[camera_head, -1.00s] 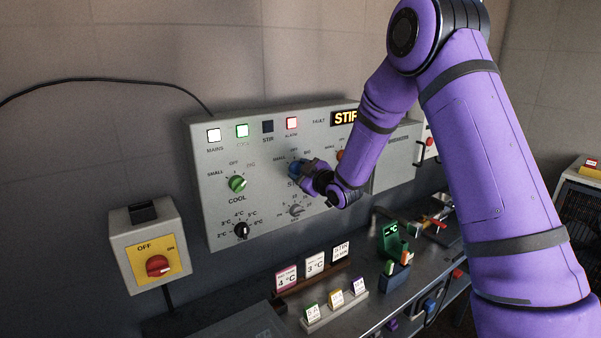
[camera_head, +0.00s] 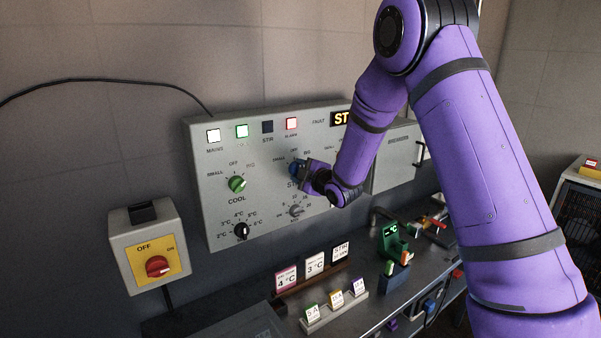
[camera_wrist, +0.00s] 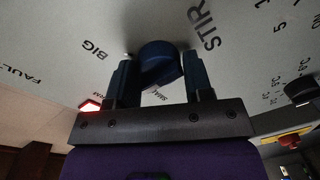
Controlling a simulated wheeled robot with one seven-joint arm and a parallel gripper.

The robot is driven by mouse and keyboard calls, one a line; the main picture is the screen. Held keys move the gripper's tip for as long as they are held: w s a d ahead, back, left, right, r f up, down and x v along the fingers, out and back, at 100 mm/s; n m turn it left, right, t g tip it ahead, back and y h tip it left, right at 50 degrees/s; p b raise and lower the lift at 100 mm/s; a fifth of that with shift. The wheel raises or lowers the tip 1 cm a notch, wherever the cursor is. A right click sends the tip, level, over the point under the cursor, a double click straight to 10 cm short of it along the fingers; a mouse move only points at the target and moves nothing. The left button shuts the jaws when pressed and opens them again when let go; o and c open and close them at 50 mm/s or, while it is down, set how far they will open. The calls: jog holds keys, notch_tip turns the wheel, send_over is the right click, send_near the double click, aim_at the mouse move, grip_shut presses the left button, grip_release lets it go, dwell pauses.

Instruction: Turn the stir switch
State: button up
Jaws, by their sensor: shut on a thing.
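The stir switch is a dark blue round knob (camera_wrist: 158,62) on the grey control panel, with STIR, BIG and SMALL printed around it in the wrist view. In the head view the blue knob (camera_head: 294,168) shows just left of my gripper (camera_head: 301,170). My gripper (camera_wrist: 152,80) is shut on the knob, with one finger on each side of it. The knob's bar is tilted in the wrist view. In the head view the gripper hides part of the knob and its lettering, so its exact setting is hard to tell. The stir lamp (camera_head: 267,127) is dark.
The mains, cool and alarm lamps are lit. Cards and tools crowd the bench below.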

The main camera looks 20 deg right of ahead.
jog(key=shift+w+d+r, duration=0.1)
jog(key=shift+r, duration=0.05)
jog(key=o, duration=0.9)
jog(key=v, duration=1.1)
